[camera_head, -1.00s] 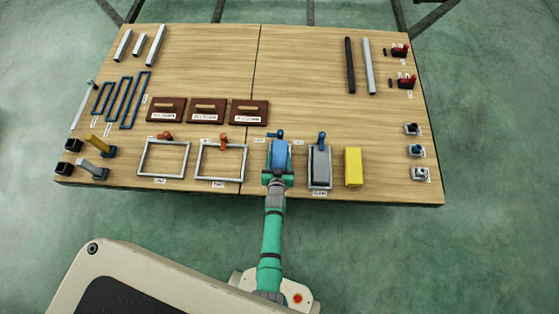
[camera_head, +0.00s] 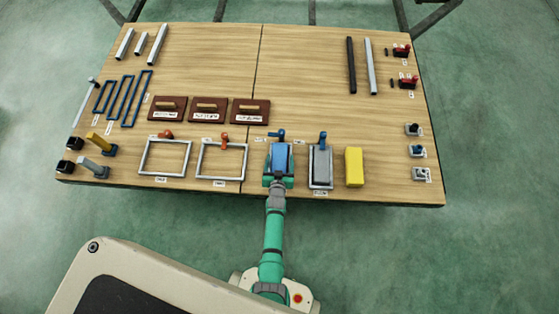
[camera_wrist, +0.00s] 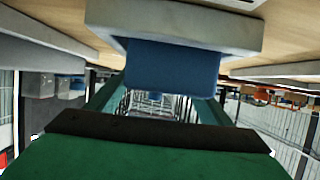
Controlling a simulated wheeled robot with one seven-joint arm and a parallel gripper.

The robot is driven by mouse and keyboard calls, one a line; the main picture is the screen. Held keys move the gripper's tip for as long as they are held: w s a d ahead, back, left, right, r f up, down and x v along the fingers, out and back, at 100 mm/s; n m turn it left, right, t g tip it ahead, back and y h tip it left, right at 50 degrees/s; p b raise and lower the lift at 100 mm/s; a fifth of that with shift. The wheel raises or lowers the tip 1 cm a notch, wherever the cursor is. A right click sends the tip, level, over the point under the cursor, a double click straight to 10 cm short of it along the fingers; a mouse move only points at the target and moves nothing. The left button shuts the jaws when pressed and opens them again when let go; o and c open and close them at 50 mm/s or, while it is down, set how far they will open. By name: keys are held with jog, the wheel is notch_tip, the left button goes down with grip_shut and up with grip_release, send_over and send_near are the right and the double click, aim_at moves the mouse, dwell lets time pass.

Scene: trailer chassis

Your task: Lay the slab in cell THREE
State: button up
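A blue slab (camera_head: 281,158) is at the third of the grey rectangular frames along the table's front. My gripper (camera_head: 278,178) is around it, with green fingers close along both sides, and looks shut on it. In the wrist view the blue slab (camera_wrist: 172,68) shows between the fingers (camera_wrist: 155,105), against a grey rim (camera_wrist: 180,25). I cannot tell whether it rests fully inside the frame. Two frames to the left are empty: one (camera_head: 142,160) and another (camera_head: 200,162). The fourth frame (camera_head: 311,165) holds a grey slab (camera_head: 321,160).
A yellow block (camera_head: 354,167) stands right of the fourth frame. Small levers, such as the blue one (camera_head: 322,138), stand behind the frames. Three brown boards (camera_head: 208,110) lie behind the left frames. The table's middle right (camera_head: 310,80) is clear.

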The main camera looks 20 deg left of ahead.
jog(key=shift+s+r, duration=0.25)
jog(key=shift+s, duration=0.15)
jog(key=v, duration=1)
jog(key=shift+s+d+r, duration=0.1)
jog(key=shift+s+d, duration=0.1)
jog(key=shift+d, duration=0.1)
jog(key=s+d+r+m+t+h, duration=0.1)
jog(key=s+d+r, duration=0.3)
jog(key=s+r, duration=0.35)
jog(key=s+d+r+m+h, duration=0.1)
jog(key=s+d+r, duration=0.4)
jog(key=s+r, duration=0.3)
jog(key=s+d+r, duration=0.1)
jog(key=s+r, duration=0.2)
jog(key=r, duration=0.3)
jog(key=s+d+r+t+h, duration=0.1)
jog(key=s+d+r, duration=0.1)
jog(key=r, duration=0.5)
jog(key=s+d+r+m, duration=0.1)
jog(key=s+r, duration=0.3)
jog(key=r, duration=0.2)
jog(key=shift+s+d+r+h, duration=0.2)
jog(key=shift+s+d+h, duration=0.2)
